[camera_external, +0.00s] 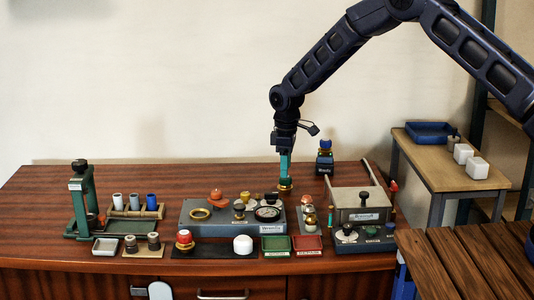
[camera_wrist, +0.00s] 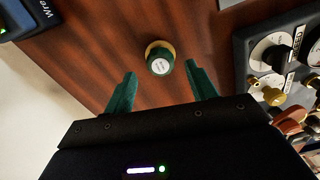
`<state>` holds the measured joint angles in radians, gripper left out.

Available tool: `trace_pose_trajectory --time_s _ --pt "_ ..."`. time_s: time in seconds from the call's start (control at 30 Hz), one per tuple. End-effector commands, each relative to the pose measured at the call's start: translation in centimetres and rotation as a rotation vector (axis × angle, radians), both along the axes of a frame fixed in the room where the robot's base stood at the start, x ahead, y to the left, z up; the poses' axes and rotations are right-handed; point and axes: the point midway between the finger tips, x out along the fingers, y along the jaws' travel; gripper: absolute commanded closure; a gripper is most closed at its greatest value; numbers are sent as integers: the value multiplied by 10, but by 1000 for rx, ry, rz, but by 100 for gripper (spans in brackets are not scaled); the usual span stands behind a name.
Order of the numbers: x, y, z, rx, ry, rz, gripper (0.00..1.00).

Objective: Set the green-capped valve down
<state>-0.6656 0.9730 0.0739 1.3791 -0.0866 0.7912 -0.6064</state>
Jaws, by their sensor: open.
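The green-capped valve (camera_wrist: 159,58) has a brass-coloured body and a pale round label on its cap. It stands on the bare wooden bench top in the wrist view, with the cap facing the camera. In the external view the brass-coloured valve body (camera_external: 285,185) shows just under my fingers, near the back edge of the grey fixture. My gripper (camera_wrist: 160,70) is open, with one green finger to each side of the valve and a clear gap on both sides. My gripper (camera_external: 285,170) points straight down in the external view.
A grey fixture (camera_external: 220,222) with a gauge and fittings lies just in front. A dark panel with white dials (camera_wrist: 272,54) is close on the right in the wrist view. A dark labelled holder (camera_external: 324,166) stands behind right. Green (camera_external: 275,245) and red (camera_external: 308,243) trays sit in front.

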Motion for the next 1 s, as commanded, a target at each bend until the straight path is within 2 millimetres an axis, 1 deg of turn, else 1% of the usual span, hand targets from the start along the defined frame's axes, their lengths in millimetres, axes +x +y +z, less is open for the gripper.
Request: trace_pose_trajectory --time_s 0.03,0.2,0.4,0.53,0.77,0.87,0.97,1.0 --pt "0 0 12 2 -1 0 43" --pt "0 0 44 2 -1 0 43" --pt "0 0 69 1 0 -1 43" --pt "0 0 76 0 0 -1 43" --pt "0 -1 79 0 1 -1 43" --pt "2 -6 89 2 -5 -13 43" --pt "6 -23 112 7 -15 -43 43" --pt "7 -33 124 10 -19 -61 43"
